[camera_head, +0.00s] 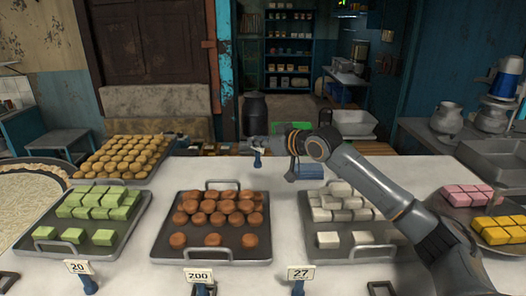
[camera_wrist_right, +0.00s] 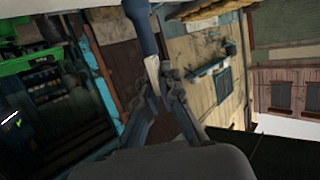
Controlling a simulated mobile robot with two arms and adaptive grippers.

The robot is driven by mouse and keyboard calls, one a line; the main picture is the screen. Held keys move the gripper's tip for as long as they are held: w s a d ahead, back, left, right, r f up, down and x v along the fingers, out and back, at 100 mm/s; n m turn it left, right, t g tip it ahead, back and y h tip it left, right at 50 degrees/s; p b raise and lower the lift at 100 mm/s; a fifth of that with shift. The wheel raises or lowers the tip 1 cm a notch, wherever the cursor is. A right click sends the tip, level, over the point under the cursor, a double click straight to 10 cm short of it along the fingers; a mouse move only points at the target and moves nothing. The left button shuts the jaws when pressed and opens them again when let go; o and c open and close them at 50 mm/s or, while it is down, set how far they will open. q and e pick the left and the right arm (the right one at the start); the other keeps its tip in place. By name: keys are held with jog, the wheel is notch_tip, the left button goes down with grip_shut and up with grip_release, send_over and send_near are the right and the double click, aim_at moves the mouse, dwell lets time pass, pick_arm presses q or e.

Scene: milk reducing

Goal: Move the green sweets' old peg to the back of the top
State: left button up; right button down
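The green sweets (camera_head: 100,205) sit in a grey metal tray (camera_head: 72,248) at the left of the white counter top. A blue peg with a white card reading 20 (camera_head: 78,268) stands in front of that tray. My right gripper (camera_head: 262,145) reaches in over the back of the counter. It is shut on another small blue peg (camera_head: 257,160), which hangs above or at the counter's back edge; I cannot tell if it touches. In the right wrist view this peg (camera_wrist_right: 142,25) shows between the fingers. Its card face cannot be read. My left gripper is not in view.
A tray of brown sweets (camera_head: 212,249) and a tray of white sweets (camera_head: 368,255) stand on the counter (camera_head: 150,205), with pegs reading 200 (camera_head: 199,276) and 27 (camera_head: 300,275) in front. A tray of round golden sweets (camera_head: 140,178) lies back left. My arm crosses above the white sweets.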

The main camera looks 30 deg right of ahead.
jog(key=f, duration=0.1)
jog(key=w+d+f+p, duration=0.1)
jog(key=f, duration=0.1)
jog(key=d+f+p, duration=0.1)
jog(key=f, duration=0.1)
jog(key=shift+w+f, duration=0.1)
jog(key=shift+w, duration=0.25)
jog(key=shift+f+p, duration=0.3)
jog(key=shift+p, duration=0.05)
jog(key=shift+f, duration=0.25)
jog(key=c, duration=1.5)
grip_release()
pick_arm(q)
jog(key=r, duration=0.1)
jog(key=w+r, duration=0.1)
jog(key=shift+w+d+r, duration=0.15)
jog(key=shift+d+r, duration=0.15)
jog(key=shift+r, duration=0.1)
